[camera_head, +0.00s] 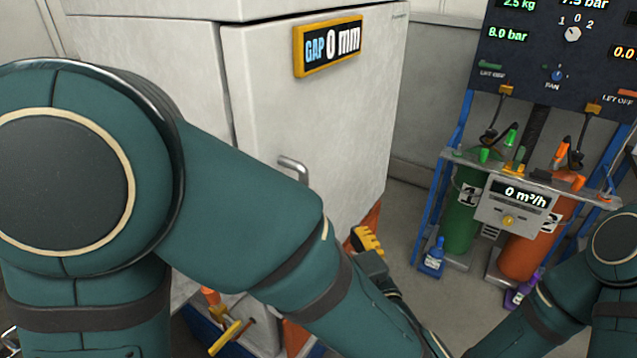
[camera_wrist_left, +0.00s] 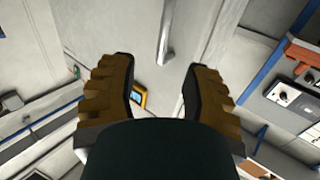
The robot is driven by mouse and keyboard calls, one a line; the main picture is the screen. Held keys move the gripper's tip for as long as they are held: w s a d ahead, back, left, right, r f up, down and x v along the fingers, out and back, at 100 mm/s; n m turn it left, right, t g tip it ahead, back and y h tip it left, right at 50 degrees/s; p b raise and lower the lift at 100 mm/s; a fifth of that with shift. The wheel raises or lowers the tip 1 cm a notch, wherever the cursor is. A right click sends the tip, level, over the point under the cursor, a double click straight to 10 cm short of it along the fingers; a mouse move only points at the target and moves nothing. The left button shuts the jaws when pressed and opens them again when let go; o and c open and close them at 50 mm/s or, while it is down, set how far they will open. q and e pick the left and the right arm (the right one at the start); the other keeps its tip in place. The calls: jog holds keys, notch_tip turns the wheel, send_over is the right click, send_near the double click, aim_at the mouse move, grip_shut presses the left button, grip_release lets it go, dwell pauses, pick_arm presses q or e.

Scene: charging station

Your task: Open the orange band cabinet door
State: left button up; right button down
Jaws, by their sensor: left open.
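The pale grey cabinet door (camera_head: 280,110) fills the middle of the head view and looks shut. A display on it (camera_head: 328,46) reads "GAP 0 mm". Orange shows low on the cabinet (camera_head: 372,222), partly behind my left arm. The metal bar handle (camera_head: 293,168) is on the door's left side; it also shows in the left wrist view (camera_wrist_left: 166,32). My left gripper (camera_head: 367,240) is right of and below the handle in the head view. In the left wrist view the gripper (camera_wrist_left: 160,80) is open and empty, with the handle beyond its fingertips. My right gripper is out of view.
A gas rack (camera_head: 535,172) with a green cylinder (camera_head: 462,222) and an orange cylinder (camera_head: 522,252) stands right of the cabinet. A blue bottle (camera_head: 432,258) and a purple bottle (camera_head: 522,290) are on the floor. A yellow lever (camera_head: 226,338) is below the door.

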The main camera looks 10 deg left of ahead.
pick_arm(q)
jog(key=x, duration=1.3)
jog(key=shift+a+r+b, duration=0.35)
jog(key=shift+a+r, duration=0.05)
jog(key=shift+r, duration=0.05)
jog(key=shift+s, duration=0.1)
